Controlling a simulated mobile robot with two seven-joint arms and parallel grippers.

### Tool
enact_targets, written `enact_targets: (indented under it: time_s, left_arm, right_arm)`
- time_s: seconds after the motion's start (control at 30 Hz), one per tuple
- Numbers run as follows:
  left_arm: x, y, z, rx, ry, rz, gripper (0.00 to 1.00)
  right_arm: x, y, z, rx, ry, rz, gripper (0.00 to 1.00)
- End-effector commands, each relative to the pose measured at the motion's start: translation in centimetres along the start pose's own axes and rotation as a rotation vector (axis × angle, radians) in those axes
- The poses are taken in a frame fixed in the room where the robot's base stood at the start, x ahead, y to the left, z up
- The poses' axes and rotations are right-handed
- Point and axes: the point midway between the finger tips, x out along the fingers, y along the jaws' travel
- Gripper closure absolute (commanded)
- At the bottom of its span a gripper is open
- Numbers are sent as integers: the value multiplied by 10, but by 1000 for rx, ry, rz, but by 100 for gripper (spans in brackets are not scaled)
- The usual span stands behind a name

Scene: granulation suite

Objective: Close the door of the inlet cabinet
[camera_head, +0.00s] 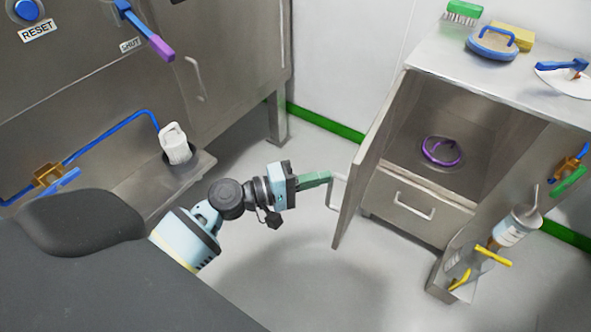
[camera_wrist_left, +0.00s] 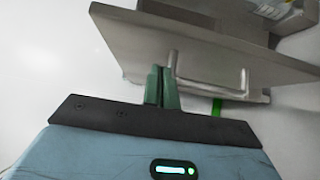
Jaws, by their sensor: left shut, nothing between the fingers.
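The inlet cabinet (camera_head: 405,195) stands at the right, and its grey door (camera_head: 372,165) hangs open, swung out toward the left. The door has a pale bar handle (camera_head: 336,190) on its outer face. My left gripper (camera_head: 328,178) is shut, with its green fingers at the handle and nothing held. In the left wrist view the fingers (camera_wrist_left: 163,86) reach up beside one end of the handle (camera_wrist_left: 210,88), in front of the door (camera_wrist_left: 200,50); I cannot tell whether they touch it. A purple ring-shaped item (camera_head: 441,151) lies inside the cabinet. My right gripper is not seen.
A drawer (camera_head: 415,205) sits below the cabinet opening. A green brush (camera_head: 463,12), yellow block (camera_head: 512,37) and blue lidded item (camera_head: 492,43) are on top. A holder with a bottle (camera_head: 514,228) stands at the right. The floor (camera_head: 340,265) before the door is clear.

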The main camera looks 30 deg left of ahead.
Motion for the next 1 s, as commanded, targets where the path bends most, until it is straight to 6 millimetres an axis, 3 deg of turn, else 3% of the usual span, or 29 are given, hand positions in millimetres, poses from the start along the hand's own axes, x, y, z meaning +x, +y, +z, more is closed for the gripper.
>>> enact_targets:
  time_s: [0.3,1.0]
  left_arm:
    - [20,0,22,-1,-2,-1,100]
    - [23,0,28,-4,38,0,100]
  right_arm:
    - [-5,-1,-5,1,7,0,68]
    - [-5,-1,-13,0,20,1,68]
